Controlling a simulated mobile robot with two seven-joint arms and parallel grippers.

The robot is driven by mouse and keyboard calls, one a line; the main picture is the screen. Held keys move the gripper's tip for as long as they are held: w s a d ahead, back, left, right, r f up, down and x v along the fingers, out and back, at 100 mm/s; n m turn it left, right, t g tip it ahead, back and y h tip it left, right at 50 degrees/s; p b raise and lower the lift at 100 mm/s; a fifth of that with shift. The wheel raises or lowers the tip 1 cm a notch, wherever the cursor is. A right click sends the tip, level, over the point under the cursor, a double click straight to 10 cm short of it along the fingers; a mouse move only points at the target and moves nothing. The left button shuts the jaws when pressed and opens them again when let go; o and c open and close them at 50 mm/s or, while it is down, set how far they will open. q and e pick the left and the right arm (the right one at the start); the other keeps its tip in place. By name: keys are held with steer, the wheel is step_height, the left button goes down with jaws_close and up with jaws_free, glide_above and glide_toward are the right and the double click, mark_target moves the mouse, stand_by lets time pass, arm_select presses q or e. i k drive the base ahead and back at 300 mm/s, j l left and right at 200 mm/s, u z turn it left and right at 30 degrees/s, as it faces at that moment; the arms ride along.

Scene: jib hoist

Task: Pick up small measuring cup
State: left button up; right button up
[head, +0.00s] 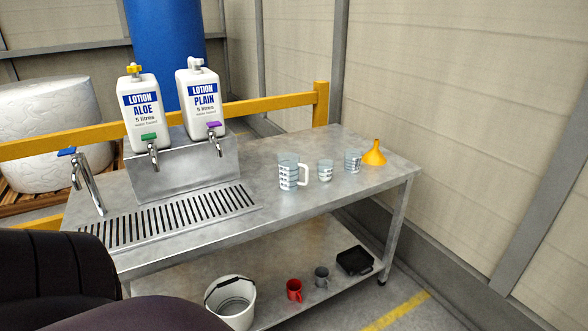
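Three clear measuring vessels with dark markings stand upright on the steel table (300,218), right of the drip grate. The largest is a measuring jug (288,172) with a white handle on its right side. A small measuring cup (325,171) without a visible handle stands just right of the jug, apart from it. Another cup (353,161) of similar size stands further right, beside a yellow funnel. Neither gripper is in view, and nothing touches the cups.
A yellow funnel (374,154) stands near the table's right end. Two lotion containers, Aloe (146,117) and Plain (203,105), stand at the back with taps. A tap (85,180) rises at the left. A bucket (232,302), mugs and a black tray (355,261) are on the lower shelf.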

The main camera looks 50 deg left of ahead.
mark_target(325, 171)
steer(key=u, duration=1.4)
steer(key=i+l+u, duration=0.15)
steer(key=i+l, duration=0.25)
steer(key=i+l+u, duration=0.15)
steer(key=i+l, duration=0.25)
steer(key=l, duration=0.15)
steer(key=i+l+u, duration=0.15)
steer(key=i+l, duration=0.25)
steer(key=l, duration=0.15)
